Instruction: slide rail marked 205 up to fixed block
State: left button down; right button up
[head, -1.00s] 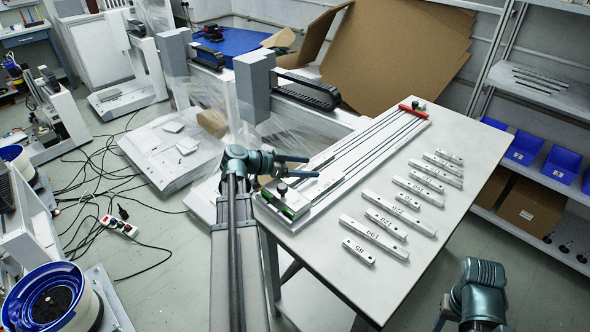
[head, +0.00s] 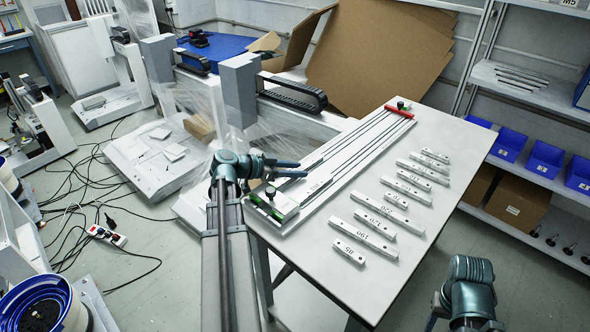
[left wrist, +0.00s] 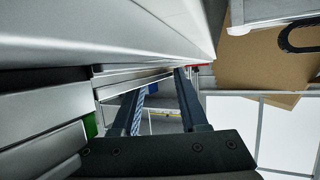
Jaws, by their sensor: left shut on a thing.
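A long pale fixture (head: 372,143) lies along the table's left edge, with a red bar (head: 400,111) across its far end. At its near end sits a block with a dark knob and green marks (head: 283,207); it looks like the fixed block. A light rail (head: 318,184) lies in the fixture just beyond this block; its number is too small to read, and I cannot tell whether they touch. My left gripper (head: 303,169) is shut on the rail, its fingers low at the fixture's left side. The left wrist view shows the fingers (left wrist: 160,98) against pale metal. My right gripper (head: 435,312) barely shows.
Several loose numbered rails (head: 374,217) lie in a row on the table (head: 350,280), right of the fixture. The near part of the tabletop is clear. Gantry machines (head: 290,105) stand behind on the left; a shelf with blue bins (head: 545,158) is at right.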

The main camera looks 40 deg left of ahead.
pick_arm(q)
jog(key=shift+f, duration=0.1)
jog(key=shift+c, duration=1.8)
grip_release()
jog(key=shift+s, duration=0.1)
jog(key=p+v, duration=0.2)
jog(key=v, duration=0.4)
jog(key=p+v, duration=0.3)
jog(key=v, duration=0.3)
jog(key=shift+a+r, duration=0.15)
jog(key=shift+r, duration=0.15)
jog(key=shift+s+a+r, duration=0.15)
jog(key=shift+s+a, duration=0.15)
jog(key=shift+s, duration=0.35)
